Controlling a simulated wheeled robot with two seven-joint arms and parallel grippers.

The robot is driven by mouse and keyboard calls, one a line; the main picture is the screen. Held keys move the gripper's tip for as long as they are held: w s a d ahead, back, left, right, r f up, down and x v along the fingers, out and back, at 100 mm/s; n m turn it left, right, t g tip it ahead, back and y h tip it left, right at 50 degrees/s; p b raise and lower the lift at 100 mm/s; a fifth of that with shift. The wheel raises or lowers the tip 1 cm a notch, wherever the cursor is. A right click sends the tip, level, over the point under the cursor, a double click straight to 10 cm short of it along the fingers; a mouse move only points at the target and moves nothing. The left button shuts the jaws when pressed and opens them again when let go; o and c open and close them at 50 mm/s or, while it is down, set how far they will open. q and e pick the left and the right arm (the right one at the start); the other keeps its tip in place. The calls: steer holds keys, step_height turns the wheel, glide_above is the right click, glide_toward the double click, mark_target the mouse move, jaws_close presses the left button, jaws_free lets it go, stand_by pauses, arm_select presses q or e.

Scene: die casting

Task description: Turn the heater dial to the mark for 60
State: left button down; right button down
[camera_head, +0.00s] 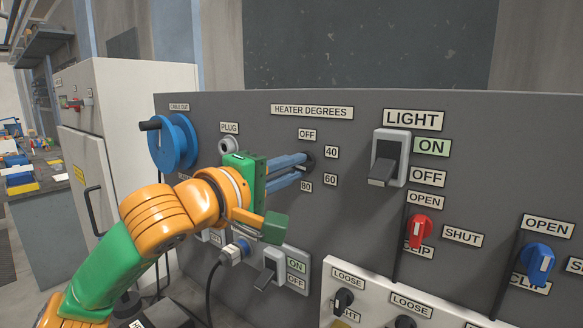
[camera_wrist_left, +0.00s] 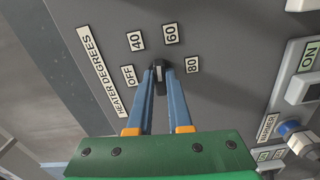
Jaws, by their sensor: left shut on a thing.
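The heater dial (camera_head: 309,160) is a small dark knob on the grey panel, partly hidden by my fingers in the head view. In the left wrist view the dial (camera_wrist_left: 158,73) shows a pale pointer line. The line points roughly up the picture, toward the gap between 40 and 60; its exact setting is hard to tell. The mark for 60 (camera_head: 330,179) is at the dial's lower right, and it also shows in the left wrist view (camera_wrist_left: 171,33). My left gripper (camera_head: 303,168) is shut on the dial, with one blue finger on each side.
Labels OFF (camera_head: 307,134), 40 (camera_head: 331,153) and 80 (camera_head: 306,187) surround the dial. The light switch (camera_head: 386,160) juts out to the right. A blue cable reel (camera_head: 178,143) is at the left. A red valve knob (camera_head: 419,230) sits lower right.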

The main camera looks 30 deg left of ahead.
arm_select(q)
steer(key=shift+f+m, duration=0.1)
steer(key=shift+m, duration=2.1)
steer(key=c, duration=0.8)
jaws_free()
steer(key=shift+c, duration=0.2)
steer(key=s+a+b, duration=0.1)
steer(key=s+b, duration=0.1)
steer(key=s, duration=0.5)
